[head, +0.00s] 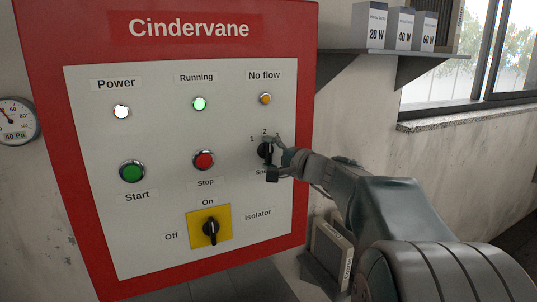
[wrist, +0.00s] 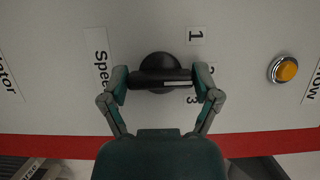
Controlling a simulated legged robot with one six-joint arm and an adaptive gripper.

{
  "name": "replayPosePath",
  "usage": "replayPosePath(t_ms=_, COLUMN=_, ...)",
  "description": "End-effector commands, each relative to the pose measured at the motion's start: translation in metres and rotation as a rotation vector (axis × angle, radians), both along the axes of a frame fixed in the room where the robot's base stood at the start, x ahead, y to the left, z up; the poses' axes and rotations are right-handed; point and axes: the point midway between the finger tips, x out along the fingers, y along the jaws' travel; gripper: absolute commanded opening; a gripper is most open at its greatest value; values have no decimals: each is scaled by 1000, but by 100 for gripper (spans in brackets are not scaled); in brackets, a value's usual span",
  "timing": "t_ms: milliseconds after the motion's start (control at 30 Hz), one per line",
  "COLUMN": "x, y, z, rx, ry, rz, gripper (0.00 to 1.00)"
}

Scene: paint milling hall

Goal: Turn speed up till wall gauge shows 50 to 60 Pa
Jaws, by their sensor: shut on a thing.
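The black speed knob (head: 266,150) is on the right of the control panel, with marks 1 and 2 visible around it and its label partly covered. My gripper (head: 275,158) is shut on the knob's bar. In the wrist view, the fingers (wrist: 160,78) grip both ends of the bar of the knob (wrist: 158,62). The white pointer line lies toward the 2, which a fingertip partly hides; 1 and 3 show on either side. The round wall gauge (head: 14,120) is cut by the left edge of the head view; its readout says 40 Pa.
The red-framed Cindervane panel (head: 150,225) has a lit green Running lamp (head: 199,104), a white Power lamp (head: 121,112), and an amber No flow lamp (head: 265,98). Green Start (head: 132,171), red Stop (head: 203,160) and the isolator (head: 210,228), pointing near On, sit left of my gripper.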

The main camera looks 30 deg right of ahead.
Motion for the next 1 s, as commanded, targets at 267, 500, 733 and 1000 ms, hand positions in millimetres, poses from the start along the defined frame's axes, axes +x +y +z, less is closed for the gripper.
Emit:
replayPosePath(t_ms=267, x=0, y=0, z=-6, rx=7, ry=11, rz=0, gripper=32)
replayPosePath(t_ms=500, x=0, y=-1, z=-5, rx=6, ry=11, rz=0, gripper=100)
replayPosePath(t_ms=733, x=0, y=0, z=-3, rx=5, ry=6, rz=0, gripper=100)
replayPosePath(t_ms=1000, x=-17, y=-8, z=-2, rx=4, ry=4, rz=-4, gripper=100)
